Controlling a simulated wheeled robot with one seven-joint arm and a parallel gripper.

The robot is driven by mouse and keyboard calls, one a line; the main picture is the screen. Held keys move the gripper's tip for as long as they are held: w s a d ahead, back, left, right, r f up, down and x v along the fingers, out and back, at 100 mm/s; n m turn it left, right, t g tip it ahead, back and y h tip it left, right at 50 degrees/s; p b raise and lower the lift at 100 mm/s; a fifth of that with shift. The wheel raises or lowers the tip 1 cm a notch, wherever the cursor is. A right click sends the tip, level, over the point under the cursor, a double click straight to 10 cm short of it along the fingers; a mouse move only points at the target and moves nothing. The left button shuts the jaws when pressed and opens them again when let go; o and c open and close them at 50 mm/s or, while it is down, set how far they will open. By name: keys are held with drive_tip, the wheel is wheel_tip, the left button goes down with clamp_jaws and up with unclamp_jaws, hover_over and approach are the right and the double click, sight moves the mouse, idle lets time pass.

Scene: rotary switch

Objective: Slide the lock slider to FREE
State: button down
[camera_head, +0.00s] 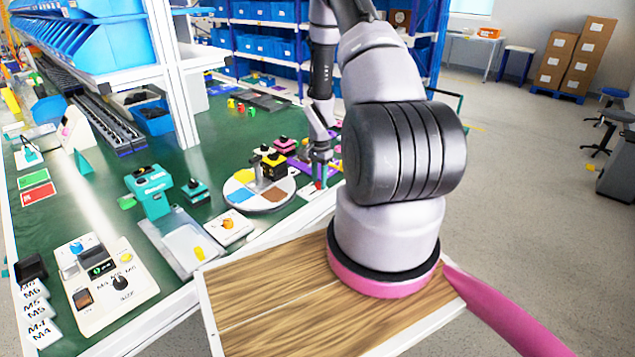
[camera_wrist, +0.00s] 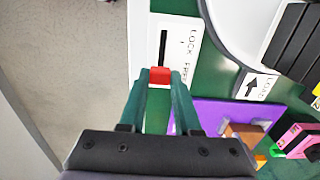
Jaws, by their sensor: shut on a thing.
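The lock slider is a red block (camera_wrist: 160,75) on a white plate (camera_wrist: 183,45) printed with LOCK and FREE, in the wrist view. A dark slot (camera_wrist: 163,45) runs from the block toward the top of that view. The FREE lettering is beside the red block's end and LOCK is beside the far end of the slot. My gripper (camera_wrist: 160,84) has its two green fingers on either side of the red block and is shut on it. In the head view my gripper (camera_head: 319,178) is down at the table's right edge, over a small plate with a bit of red.
A round white turntable (camera_head: 262,192) with coloured sectors stands left of my gripper. A purple mat (camera_wrist: 225,115) with coloured parts lies close to my right finger. A control panel (camera_head: 103,285) with a knob is at the front left. Open floor lies to the right.

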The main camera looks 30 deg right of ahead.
drive_tip(key=c, duration=0.6)
unclamp_jaws()
drive_tip(key=shift+w+d, duration=0.15)
drive_tip(key=shift+d, duration=0.05)
wheel_tip(320, 180, up, 11)
drive_tip(key=shift+f, duration=0.1)
